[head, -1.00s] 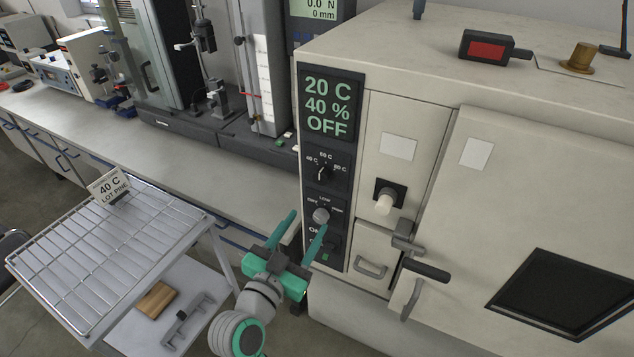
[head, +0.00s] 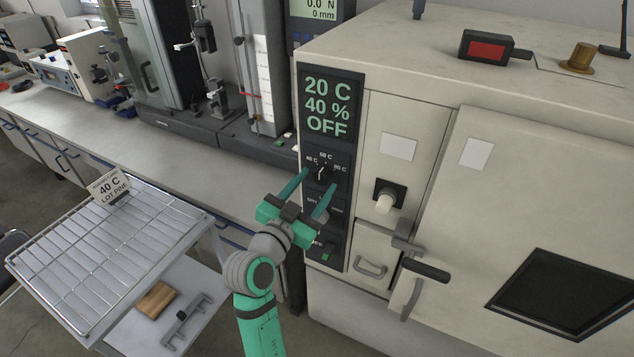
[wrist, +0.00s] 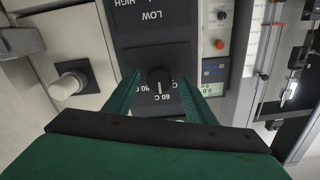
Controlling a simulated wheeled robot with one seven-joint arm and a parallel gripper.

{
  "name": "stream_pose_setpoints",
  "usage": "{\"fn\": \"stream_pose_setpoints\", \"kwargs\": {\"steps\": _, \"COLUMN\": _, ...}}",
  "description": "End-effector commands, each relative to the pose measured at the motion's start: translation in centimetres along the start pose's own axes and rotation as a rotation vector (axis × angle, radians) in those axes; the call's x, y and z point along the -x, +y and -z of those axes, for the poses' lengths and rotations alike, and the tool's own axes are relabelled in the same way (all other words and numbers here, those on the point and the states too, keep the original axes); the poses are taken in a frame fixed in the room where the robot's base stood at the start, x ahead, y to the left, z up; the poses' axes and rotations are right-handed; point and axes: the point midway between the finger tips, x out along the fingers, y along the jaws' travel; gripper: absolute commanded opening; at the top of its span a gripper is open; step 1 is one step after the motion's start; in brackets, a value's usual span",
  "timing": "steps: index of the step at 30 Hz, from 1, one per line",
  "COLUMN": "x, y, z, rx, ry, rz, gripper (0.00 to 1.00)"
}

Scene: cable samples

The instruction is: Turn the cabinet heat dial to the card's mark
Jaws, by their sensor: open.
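The heat dial (head: 321,173) is a black knob on the cabinet's dark control panel, below the display. Its marks read 40 C at left, apparently 60 C at top and 80 C at right. In the wrist view the dial (wrist: 159,78) appears upside down, its white line toward 60 C. The card (head: 110,187) on the wire rack reads 40 C, LOT PINE. My gripper (head: 319,178) is open at the dial, one green finger on each side. In the wrist view gaps show between the fingers (wrist: 159,84) and the knob.
The display (head: 328,106) reads 20 C, 40 %, OFF. A LOW/HIGH knob (head: 322,215) sits below the heat dial, partly hidden by my gripper. The wire rack (head: 100,260) stands at left.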

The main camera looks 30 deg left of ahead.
Motion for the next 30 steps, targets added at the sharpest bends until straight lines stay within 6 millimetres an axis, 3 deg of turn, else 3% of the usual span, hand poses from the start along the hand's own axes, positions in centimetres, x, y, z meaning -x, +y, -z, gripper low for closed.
{"fn": "stream_pose_setpoints", "kwargs": {"steps": 5, "x": -1.19, "y": 0.11, "z": 0.0, "rx": 0.0, "ry": 0.0, "rz": -0.002, "gripper": 0.5}}
{"fn": "stream_pose_setpoints", "kwargs": {"steps": 14, "x": -1.33, "y": 0.08, "z": 0.01, "rx": 0.0, "ry": 0.0, "rz": -0.001, "gripper": 0.5}}
{"fn": "stream_pose_setpoints", "kwargs": {"steps": 19, "x": -1.31, "y": 0.07, "z": 0.01, "rx": 0.0, "ry": 0.0, "rz": -0.001, "gripper": 0.1}}
{"fn": "stream_pose_setpoints", "kwargs": {"steps": 30, "x": -1.29, "y": 0.06, "z": 0.0, "rx": 0.042, "ry": 0.0, "rz": 0.0, "gripper": 0.09}}
